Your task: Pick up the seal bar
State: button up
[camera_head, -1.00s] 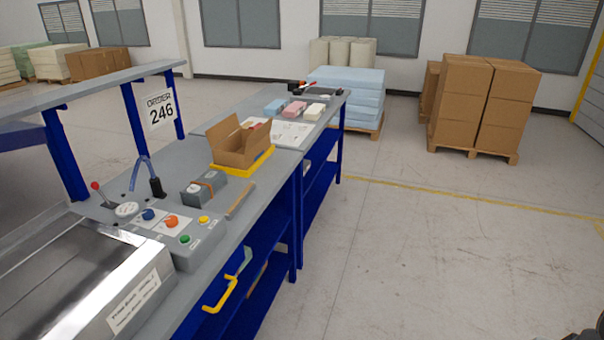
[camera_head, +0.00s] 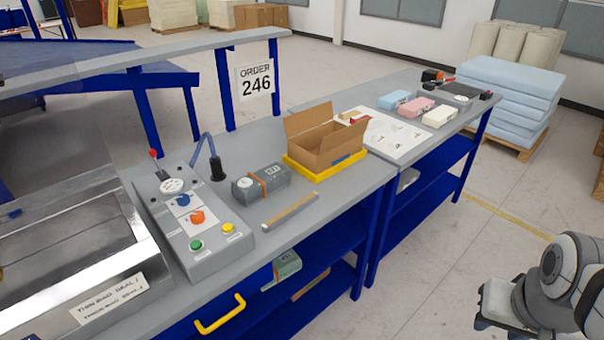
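A slim grey bar with a tan strip along it (camera_head: 290,211) lies flat on the grey bench, to the right of the button panel. It looks like the seal bar, though no label on it can be read. Nothing touches or covers it. A part of my arm shows at the lower right edge, well apart from the bar, beyond the bench front. No gripper fingers can be made out.
A button panel (camera_head: 212,255) and a steel machine (camera_head: 75,270) stand to the left. A grey strapped box (camera_head: 262,183) sits behind the bar, and an open carton (camera_head: 325,138) in a yellow tray stands further right. A yellow handle (camera_head: 222,315) juts from the bench front.

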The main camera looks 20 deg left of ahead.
aim_at(272, 224)
jog(key=u, duration=0.75)
jog(key=i, duration=1.1)
jog(key=u, duration=0.75)
jog(key=k, duration=0.65)
jog(key=u, duration=0.25)
jog(key=i, duration=0.75)
jog(key=z, duration=0.15)
